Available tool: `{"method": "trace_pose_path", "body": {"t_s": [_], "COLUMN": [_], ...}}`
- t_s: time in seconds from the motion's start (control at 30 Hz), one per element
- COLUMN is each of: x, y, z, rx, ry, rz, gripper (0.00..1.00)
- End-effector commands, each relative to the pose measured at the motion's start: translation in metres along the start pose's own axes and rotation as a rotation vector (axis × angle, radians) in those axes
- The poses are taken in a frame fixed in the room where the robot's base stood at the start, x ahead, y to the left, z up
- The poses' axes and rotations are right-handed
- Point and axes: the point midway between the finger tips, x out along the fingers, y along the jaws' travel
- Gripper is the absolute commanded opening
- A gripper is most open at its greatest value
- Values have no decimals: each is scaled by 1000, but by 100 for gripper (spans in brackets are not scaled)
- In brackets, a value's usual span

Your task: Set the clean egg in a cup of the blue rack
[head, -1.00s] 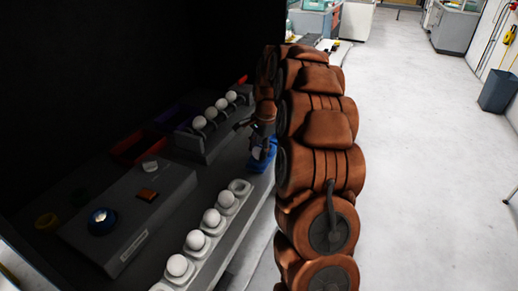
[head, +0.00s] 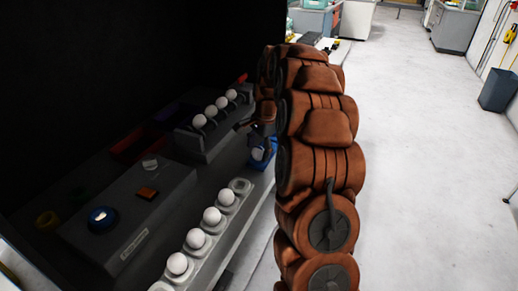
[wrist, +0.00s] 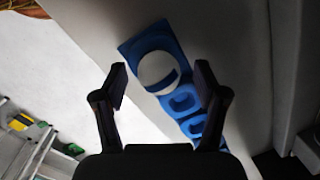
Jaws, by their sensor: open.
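The blue rack (wrist: 180,100) shows in the wrist view as a strip with several cups. A white egg (wrist: 157,70) sits in its upper cup, and the lower cups in sight look empty. My gripper (wrist: 160,66) is open, with one finger on each side of the egg in the picture and apart from it. In the head view the blue rack (head: 271,148) lies at the bench's right edge with the egg (head: 257,154) in it. My gripper (head: 259,128) is above it, dark and small there, partly hidden by my arm.
A pale row of cups (head: 240,186) holds several white eggs, with its far cup empty. A grey stand (head: 205,148) behind holds more eggs.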

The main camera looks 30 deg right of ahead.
Motion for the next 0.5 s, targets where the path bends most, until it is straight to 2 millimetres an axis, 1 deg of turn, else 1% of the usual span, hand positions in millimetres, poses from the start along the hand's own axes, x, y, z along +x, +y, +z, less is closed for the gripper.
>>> {"method": "trace_pose_path", "body": {"t_s": [0.33,0.43,0.5], "x": [-3,-12,-23], "y": [0,-1,-2], "z": [0,-1,-1], "rx": [0,0,0], "ry": [0,2,3], "rz": [-1,-3,-5], "gripper": [74,74,74]}}
